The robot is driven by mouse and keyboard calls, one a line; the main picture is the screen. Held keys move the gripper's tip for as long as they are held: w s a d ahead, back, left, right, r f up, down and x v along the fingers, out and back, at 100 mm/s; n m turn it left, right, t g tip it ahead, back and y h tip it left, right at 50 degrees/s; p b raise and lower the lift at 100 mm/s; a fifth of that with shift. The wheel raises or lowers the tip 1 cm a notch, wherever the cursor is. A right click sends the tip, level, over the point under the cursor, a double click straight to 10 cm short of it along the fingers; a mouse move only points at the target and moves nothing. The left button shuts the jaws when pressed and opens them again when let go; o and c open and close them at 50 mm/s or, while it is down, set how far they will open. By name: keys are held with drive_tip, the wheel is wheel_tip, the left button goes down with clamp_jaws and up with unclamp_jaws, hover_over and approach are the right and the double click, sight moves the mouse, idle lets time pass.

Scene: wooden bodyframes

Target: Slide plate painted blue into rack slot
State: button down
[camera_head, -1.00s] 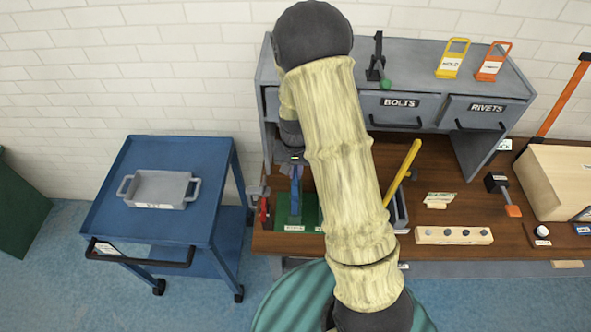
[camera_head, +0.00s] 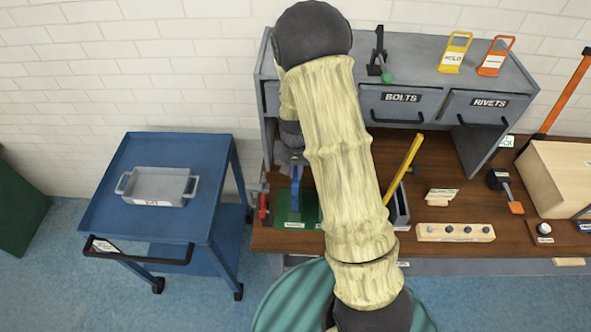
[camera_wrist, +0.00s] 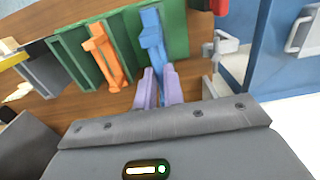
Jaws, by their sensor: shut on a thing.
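The blue plate (camera_wrist: 152,38) stands on edge between the two lilac fingers of my gripper (camera_wrist: 158,86) in the wrist view. It is over the green rack (camera_wrist: 180,37), and I cannot tell whether its lower edge is seated in a slot. An orange plate (camera_wrist: 104,58) stands in the rack beside it. In the head view the blue plate (camera_head: 295,190) is upright above the green rack (camera_head: 308,212) at the bench's left end. My arm hides the rack's right part, the orange plate and most of my gripper there.
A grey clamp-like fitting (camera_wrist: 225,42) and a red piece (camera_head: 264,206) sit left of the rack in the head view. A grey holder with a yellow-handled tool (camera_head: 404,168) stands right. A blue cart (camera_head: 112,200) with a grey tray (camera_head: 157,187) is at left.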

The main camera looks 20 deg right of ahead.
drive_tip(key=shift+f+b, duration=2.1)
drive_tip(key=shift+f, duration=0.85)
drive_tip(key=c, duration=1.4)
unclamp_jaws()
drive_tip(key=shift+c, duration=0.2)
drive_tip(key=shift+r, duration=0.1)
wheel_tip(320, 180, up, 17)
drive_tip(key=b, duration=0.2)
drive_tip(key=shift+r, duration=0.15)
drive_tip(key=shift+s, duration=0.1)
drive_tip(key=s+f+n+t, duration=0.2)
drive_tip(key=s+n, duration=0.1)
drive_tip(key=s, duration=1.1)
drive_tip(key=shift+f+n+t, duration=0.3)
drive_tip(key=shift+f, duration=0.05)
